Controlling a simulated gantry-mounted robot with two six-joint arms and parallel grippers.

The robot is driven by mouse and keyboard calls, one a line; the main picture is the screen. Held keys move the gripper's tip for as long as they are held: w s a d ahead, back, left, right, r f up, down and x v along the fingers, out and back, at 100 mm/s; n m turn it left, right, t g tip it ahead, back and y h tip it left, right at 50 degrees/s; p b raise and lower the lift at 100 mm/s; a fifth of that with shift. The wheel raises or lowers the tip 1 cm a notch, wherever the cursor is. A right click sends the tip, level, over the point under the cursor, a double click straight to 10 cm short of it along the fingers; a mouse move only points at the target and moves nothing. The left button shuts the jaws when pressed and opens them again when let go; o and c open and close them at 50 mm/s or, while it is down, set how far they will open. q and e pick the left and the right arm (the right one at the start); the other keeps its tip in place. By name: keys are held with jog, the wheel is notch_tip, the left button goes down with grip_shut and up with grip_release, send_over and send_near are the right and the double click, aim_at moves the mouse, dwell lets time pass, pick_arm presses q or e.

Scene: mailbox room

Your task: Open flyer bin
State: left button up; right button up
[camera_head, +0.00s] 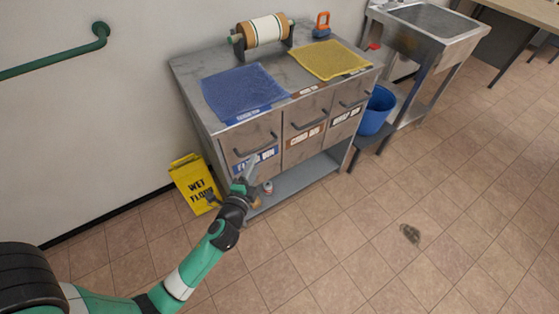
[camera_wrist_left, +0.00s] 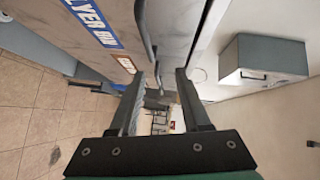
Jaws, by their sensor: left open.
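The flyer bin (camera_head: 237,147) is the left of three grey bin fronts in the cabinet. Its blue label is partly covered by my left gripper in the head view. Its dark bar handle (camera_head: 256,146) runs across the front above the label, and the bin looks shut. My left gripper (camera_head: 247,172) is low in front of this bin, just below the handle. Contact with the handle cannot be told. My right gripper is out of view.
The cabinet also has two more labelled bins with handles to the right. A blue mat (camera_head: 242,91), yellow mat (camera_head: 329,60) and paper roll (camera_head: 264,31) lie on top. A yellow wet-floor sign (camera_head: 190,184) stands left; a blue bucket (camera_head: 377,110) stands right. The front floor is mostly clear.

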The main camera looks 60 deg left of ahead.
aim_at(261, 146)
pick_arm(q)
jog(key=b+x, duration=0.1)
jog(key=x, duration=0.2)
jog(key=f+b+x, duration=0.1)
jog(key=x, duration=0.3)
jog(key=s+f+b+x, duration=0.1)
jog(key=x, duration=0.3)
jog(key=shift+w+a+f, duration=0.1)
jog(key=shift+a+f, duration=0.05)
jog(key=shift+a, duration=0.4)
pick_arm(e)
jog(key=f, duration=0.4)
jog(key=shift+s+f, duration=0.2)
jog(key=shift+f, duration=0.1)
pick_arm(q)
grip_shut()
